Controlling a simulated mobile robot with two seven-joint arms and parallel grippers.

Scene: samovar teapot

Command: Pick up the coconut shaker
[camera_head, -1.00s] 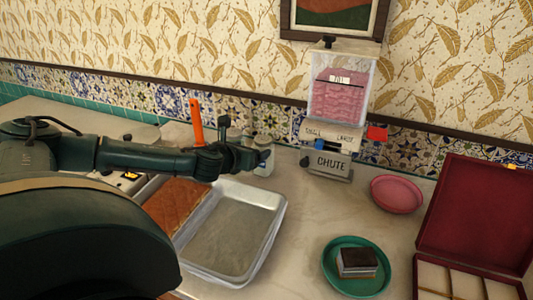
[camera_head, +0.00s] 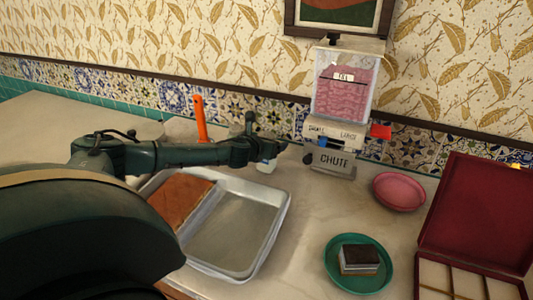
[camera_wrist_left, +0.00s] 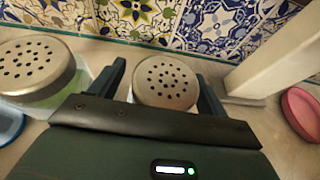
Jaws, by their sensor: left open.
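Two shakers with perforated metal lids show in the left wrist view. One shaker (camera_wrist_left: 165,82) stands between the fingers of my left gripper (camera_wrist_left: 162,76); the other shaker (camera_wrist_left: 35,66) is to the left, outside the fingers, with a greenish body. No label is readable, so I cannot tell for certain which is the coconut shaker. In the head view my left gripper (camera_head: 262,142) is open near the wall and covers most of the shakers; a pale shaker body (camera_head: 266,165) shows just below it. My right gripper is not in view.
A metal tray (camera_head: 278,225) with a brown slab (camera_head: 183,198) lies below my left arm. A chute dispenser (camera_head: 330,160) stands right of the gripper. A pink bowl (camera_head: 398,192), a green plate (camera_head: 334,278) with a cake piece, and a red box (camera_head: 470,215) are further right.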

